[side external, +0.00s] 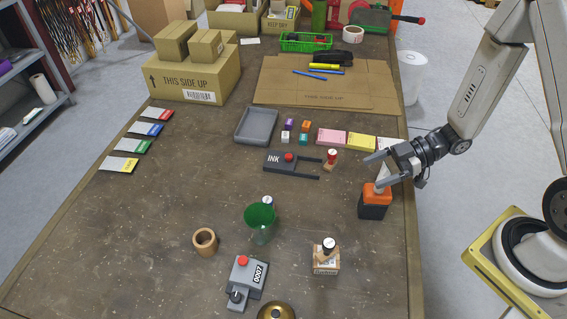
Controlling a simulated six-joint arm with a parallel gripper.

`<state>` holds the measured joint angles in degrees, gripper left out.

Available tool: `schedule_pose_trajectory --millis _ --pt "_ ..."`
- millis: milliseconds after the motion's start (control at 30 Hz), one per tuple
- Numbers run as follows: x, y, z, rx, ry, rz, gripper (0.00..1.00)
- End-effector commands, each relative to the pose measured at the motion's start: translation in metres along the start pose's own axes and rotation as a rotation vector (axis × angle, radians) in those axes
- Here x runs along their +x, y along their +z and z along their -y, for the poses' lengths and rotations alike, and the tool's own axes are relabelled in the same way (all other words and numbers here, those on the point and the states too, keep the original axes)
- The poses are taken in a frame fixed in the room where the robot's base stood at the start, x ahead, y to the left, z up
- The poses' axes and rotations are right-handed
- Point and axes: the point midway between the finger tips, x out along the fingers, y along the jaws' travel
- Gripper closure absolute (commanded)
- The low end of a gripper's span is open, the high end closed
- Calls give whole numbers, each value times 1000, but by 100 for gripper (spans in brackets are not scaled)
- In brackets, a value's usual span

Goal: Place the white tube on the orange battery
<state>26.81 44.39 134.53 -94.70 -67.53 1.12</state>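The orange battery (374,202), with an orange top and a black lower body, stands on the table at the right. The white tube (383,173) is small, pale and tapered. It appears upright on top of the battery, with its lower end at the orange top. My gripper (368,169) is level with the tube, just above the battery, and points left. Its two fingers are spread apart. The tube shows between or just behind them, partly hidden by the lower finger. I cannot tell whether a finger touches it.
A stamp with a red top (331,158) and an ink pad (288,161) lie left of my gripper. Pink and yellow card stacks (347,139) lie behind. A green cup (260,223) and a boxed bottle (327,258) stand in front. Table left of the battery is clear.

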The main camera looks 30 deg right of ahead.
Motion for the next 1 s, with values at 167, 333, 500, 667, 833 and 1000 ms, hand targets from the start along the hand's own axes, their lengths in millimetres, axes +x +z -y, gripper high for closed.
schedule_pose_trajectory --millis 167,333,500,667,833,1000 --pt "0 0 0 0 0 0 8" --pt "0 0 0 0 0 0 8" --pt "-2 -3 0 -1 0 0 8" --pt "-12 -3 -1 1 3 0 8" --pt "-30 -3 -1 0 4 0 8" --pt "-51 -3 -1 -1 4 0 8"
